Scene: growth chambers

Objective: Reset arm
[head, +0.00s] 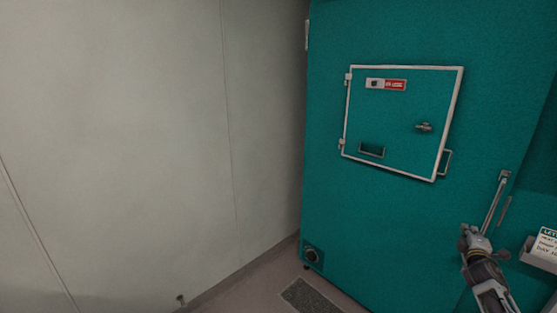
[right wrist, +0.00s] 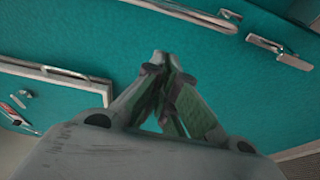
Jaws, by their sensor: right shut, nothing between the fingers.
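My right gripper (head: 466,232) is at the lower right of the head view, in front of the teal chamber (head: 390,220). Its fingers are shut and empty. In the right wrist view the fingertips (right wrist: 161,60) meet at the middle, with the teal surface behind them. A long metal door handle (head: 494,203) stands just above the gripper in the head view. I cannot tell whether they touch. My left gripper is not in view.
A small white-framed hatch (head: 402,120) on the chamber is closed, with a latch and a red-and-white label. A pale wall (head: 120,150) fills the left. A dark floor grate (head: 310,296) lies at the chamber's foot. A white sign (head: 546,243) is at the right edge.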

